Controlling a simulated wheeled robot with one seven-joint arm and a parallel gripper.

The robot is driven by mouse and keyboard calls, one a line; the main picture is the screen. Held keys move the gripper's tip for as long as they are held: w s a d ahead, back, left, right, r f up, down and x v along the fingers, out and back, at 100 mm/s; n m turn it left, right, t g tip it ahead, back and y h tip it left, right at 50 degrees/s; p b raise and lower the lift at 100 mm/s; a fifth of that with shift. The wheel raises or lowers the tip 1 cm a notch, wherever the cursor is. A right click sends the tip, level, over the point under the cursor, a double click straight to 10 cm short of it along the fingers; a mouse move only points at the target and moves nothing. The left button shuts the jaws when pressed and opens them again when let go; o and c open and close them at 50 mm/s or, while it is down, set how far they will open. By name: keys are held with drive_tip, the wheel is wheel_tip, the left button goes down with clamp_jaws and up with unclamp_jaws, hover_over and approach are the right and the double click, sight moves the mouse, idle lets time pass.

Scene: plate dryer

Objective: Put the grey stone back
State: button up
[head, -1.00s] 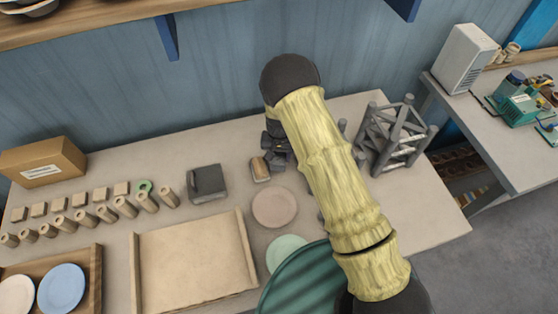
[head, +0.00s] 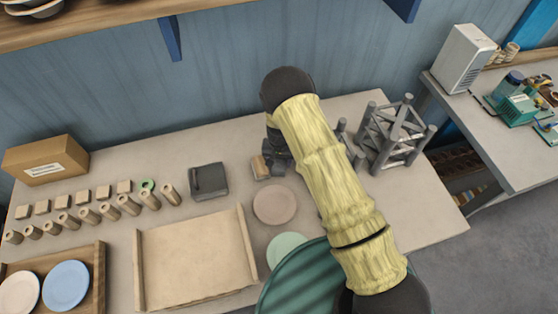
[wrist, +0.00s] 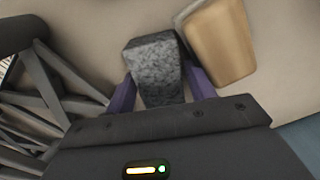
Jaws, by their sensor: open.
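The grey stone (wrist: 155,62), a speckled dark-grey block, shows in the wrist view. It lies between the purple fingers of my gripper (wrist: 161,92). The fingers are open, one on each side of the stone; I cannot tell whether either touches it. In the head view my gripper (head: 277,158) is low over the back of the table, partly behind my arm. I cannot make out the stone there.
A tan block (wrist: 219,40) lies right beside the stone; the head view shows it too (head: 260,167). A grey lattice rack (head: 396,138) stands to the right. A dark grey block (head: 208,181), plates and a wooden tray (head: 195,258) are left and in front.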

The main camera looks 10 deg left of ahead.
sight(279, 161)
drive_tip(key=shift+r, duration=0.15)
drive_tip(key=shift+w+r, duration=0.1)
drive_tip(key=shift+r, duration=0.15)
wheel_tip(279, 161, up, 11)
drive_tip(key=b, duration=0.3)
drive_tip(key=shift+r, duration=0.2)
idle(0.4)
